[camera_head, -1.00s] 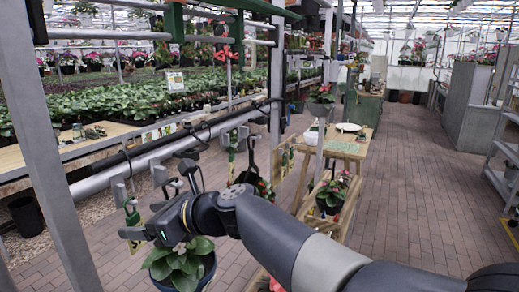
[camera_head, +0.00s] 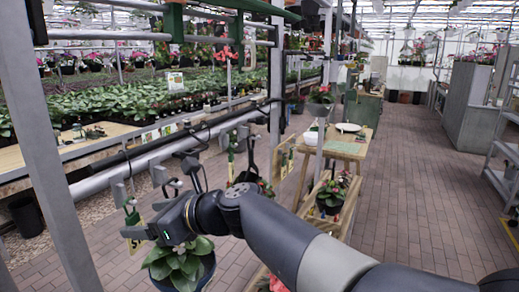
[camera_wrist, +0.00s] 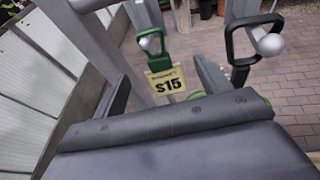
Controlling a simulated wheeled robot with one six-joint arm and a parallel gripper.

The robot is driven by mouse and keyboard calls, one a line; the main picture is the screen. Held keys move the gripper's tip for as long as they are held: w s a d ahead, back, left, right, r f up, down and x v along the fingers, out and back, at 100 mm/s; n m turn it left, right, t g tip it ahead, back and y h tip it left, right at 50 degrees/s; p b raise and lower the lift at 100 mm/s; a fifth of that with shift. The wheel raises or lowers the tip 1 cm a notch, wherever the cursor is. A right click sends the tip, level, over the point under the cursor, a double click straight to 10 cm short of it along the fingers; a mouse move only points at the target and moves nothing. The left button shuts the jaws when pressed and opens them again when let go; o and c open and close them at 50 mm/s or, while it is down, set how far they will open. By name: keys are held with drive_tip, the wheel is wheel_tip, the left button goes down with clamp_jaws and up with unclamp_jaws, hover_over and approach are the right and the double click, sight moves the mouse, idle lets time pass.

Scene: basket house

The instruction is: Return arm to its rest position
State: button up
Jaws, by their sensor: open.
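My dark arm reaches from the lower right of the head view to my gripper (camera_head: 138,233) at a hanging rail on the left. In the wrist view my gripper (camera_wrist: 163,85) is open, its two fingers apart. A yellow $15 tag (camera_wrist: 166,83) hangs from a green-topped hook beyond the fingers and shows in the gap. I see nothing held. Whether the fingers touch the tag or hook cannot be told.
A grey metal post (camera_head: 45,130) and a rail (camera_head: 150,157) with hooks stand close by. A black-handled tool (camera_wrist: 253,45) hangs at right. A potted plant (camera_head: 180,265) is just below my wrist. A wooden table (camera_head: 345,148) stands beyond. The brick aisle (camera_head: 415,190) at right is open.

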drive_tip(key=shift+x, duration=1.05)
drive_tip(key=shift+s+d+r+b, duration=0.25)
drive_tip(key=shift+d+r+b, duration=0.05)
drive_tip(key=shift+d, duration=0.3)
drive_tip(key=s+d, duration=0.5)
drive_tip(key=d, duration=0.5)
drive_tip(key=shift+r, duration=0.4)
drive_tip(key=shift+s, duration=0.2)
